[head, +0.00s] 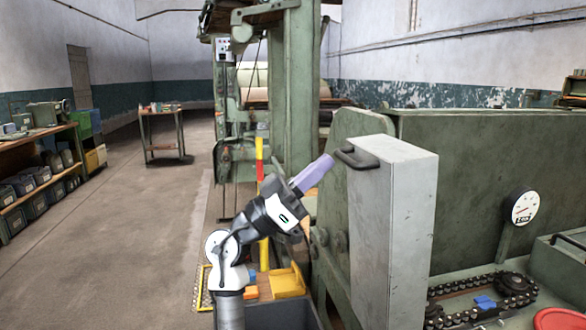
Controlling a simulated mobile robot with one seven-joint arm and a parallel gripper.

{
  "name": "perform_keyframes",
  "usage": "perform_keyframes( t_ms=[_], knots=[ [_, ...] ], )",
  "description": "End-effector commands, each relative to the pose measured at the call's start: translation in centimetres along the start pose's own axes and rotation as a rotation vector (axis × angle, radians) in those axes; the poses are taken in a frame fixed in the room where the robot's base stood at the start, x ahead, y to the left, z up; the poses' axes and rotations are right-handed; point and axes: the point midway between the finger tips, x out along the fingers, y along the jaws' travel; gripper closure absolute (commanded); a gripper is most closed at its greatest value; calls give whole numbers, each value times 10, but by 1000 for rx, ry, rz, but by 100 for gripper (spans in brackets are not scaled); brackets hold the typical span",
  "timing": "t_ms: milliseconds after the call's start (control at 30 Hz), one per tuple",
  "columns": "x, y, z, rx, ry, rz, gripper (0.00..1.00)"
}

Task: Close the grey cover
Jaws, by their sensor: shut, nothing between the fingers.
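The grey cover (408,230) is a light grey, box-like panel. It stands raised and nearly upright at the left end of an open bay in the green machine. A black handle (358,157) sits near its upper left edge. My gripper (330,160) reaches up from the lower left, its lavender end shut and just left of the handle. Whether it touches the handle I cannot tell. Nothing shows held in it.
Right of the cover, the bay holds a chain (485,287), a blue piece (485,302) and a red round thing (558,319). A white gauge (524,208) stands behind. A dark bin with yellow items (288,282) is below my arm. Floor at left is clear.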

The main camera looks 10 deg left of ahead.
Motion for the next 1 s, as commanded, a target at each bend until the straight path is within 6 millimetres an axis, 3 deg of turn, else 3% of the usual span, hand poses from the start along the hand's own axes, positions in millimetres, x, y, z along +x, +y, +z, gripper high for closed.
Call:
perform_keyframes(
  t_ms=[200,667,867,1000],
  knots=[
    [10,0,10,0,0,0,100],
    [16,0,11,1,-11,1,100],
    [46,1,17,2,-75,4,100],
    [86,1,29,1,-164,6,100]
  ],
)
